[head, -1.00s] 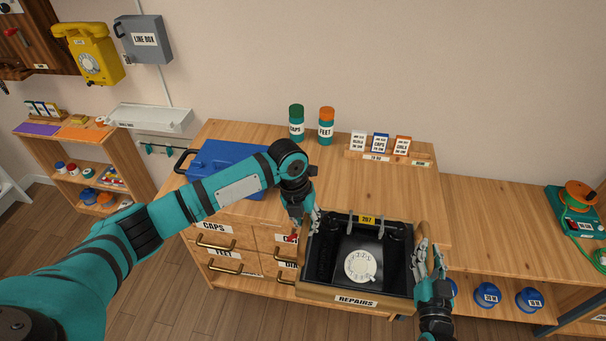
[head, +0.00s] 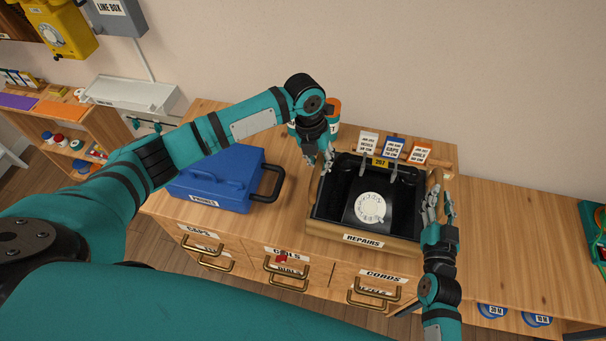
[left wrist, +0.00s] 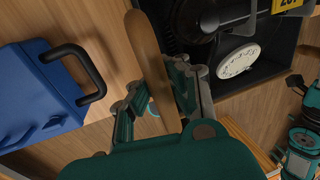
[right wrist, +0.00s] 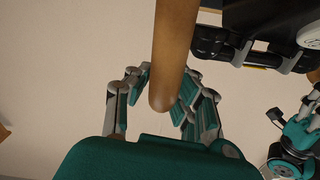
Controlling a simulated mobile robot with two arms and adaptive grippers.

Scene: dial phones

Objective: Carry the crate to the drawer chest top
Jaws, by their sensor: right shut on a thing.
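The wooden crate (head: 308,224), labelled REPAIRS, holds a black dial phone (head: 368,208). It is level over the right part of the drawer chest top (head: 285,185); I cannot tell whether its base touches. My left gripper (head: 319,158) is at the crate's left side. In the left wrist view its fingers (left wrist: 158,92) stand apart on both sides of a wooden handle bar (left wrist: 145,45). My right gripper (head: 438,203) is at the crate's right side, shut on the other handle bar (right wrist: 172,50).
A blue case (head: 215,182) with a dark handle stands left of the crate on the chest top. Small cards (head: 395,149) in a wooden holder stand behind the crate. An orange-lidded canister (head: 333,112) is partly behind my left arm. A lower bench (head: 510,235) is to the right.

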